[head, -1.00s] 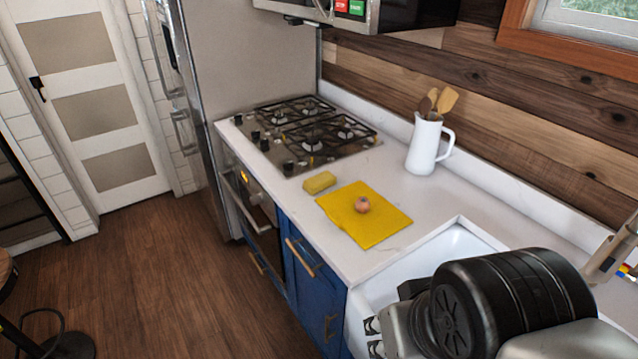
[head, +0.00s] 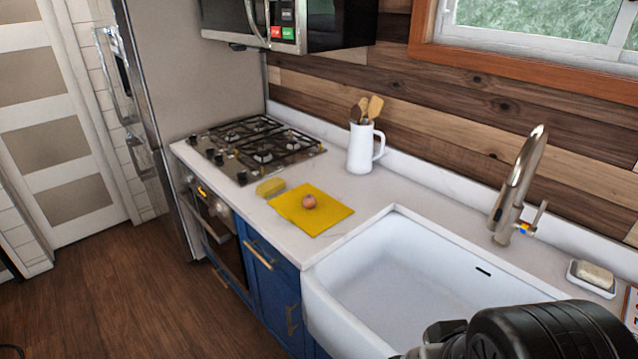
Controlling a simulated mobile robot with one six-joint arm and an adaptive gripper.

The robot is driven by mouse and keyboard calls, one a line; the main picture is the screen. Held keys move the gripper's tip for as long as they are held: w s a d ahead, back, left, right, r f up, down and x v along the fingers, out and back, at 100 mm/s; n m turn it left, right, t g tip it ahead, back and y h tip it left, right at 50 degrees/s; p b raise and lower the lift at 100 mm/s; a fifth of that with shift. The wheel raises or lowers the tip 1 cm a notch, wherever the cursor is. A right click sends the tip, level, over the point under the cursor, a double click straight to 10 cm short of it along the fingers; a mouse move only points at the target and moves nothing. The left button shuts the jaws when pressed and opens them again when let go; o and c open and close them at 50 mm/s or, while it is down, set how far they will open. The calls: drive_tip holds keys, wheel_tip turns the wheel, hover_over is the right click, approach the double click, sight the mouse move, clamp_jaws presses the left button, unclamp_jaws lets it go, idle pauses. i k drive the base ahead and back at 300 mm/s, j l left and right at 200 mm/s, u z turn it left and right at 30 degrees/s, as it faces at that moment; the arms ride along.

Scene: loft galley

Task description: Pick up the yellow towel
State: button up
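The yellow towel (head: 325,219) lies flat on the white counter, between the stove and the sink. A small round pinkish-brown item (head: 309,201), perhaps an onion, rests on top of it. A yellow sponge-like block (head: 270,187) lies just beside the towel's left corner, on the stove side. Part of my arm shows at the bottom right, over the front of the sink and well apart from the towel. My gripper's fingertips are not in view.
A white sink (head: 400,285) is right of the towel, with a tall faucet (head: 518,185) behind. A white pitcher of wooden utensils (head: 361,148) stands behind the towel. The gas stove (head: 250,146) is left, under a microwave (head: 290,22). A soap dish (head: 591,279) sits far right.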

sight(265, 189)
drive_tip(key=i+j+z, duration=0.2)
drive_tip(key=z, duration=0.15)
drive_tip(key=i+j+z, duration=0.2)
drive_tip(key=j+z, duration=0.15)
drive_tip(key=i+j+z, duration=0.1)
drive_tip(key=j+z, duration=0.25)
drive_tip(key=i+j, duration=0.15)
drive_tip(key=j, duration=0.25)
drive_tip(key=i+j, duration=0.1)
drive_tip(key=j, duration=0.3)
drive_tip(key=i+j, duration=0.15)
drive_tip(key=j, duration=0.3)
drive_tip(key=i+j, duration=0.15)
drive_tip(key=j, duration=0.25)
drive_tip(key=i+j, duration=0.1)
drive_tip(key=j, duration=0.3)
drive_tip(key=i+j, duration=0.15)
drive_tip(key=j, duration=0.25)
drive_tip(key=i+j, duration=0.1)
drive_tip(key=j, duration=0.35)
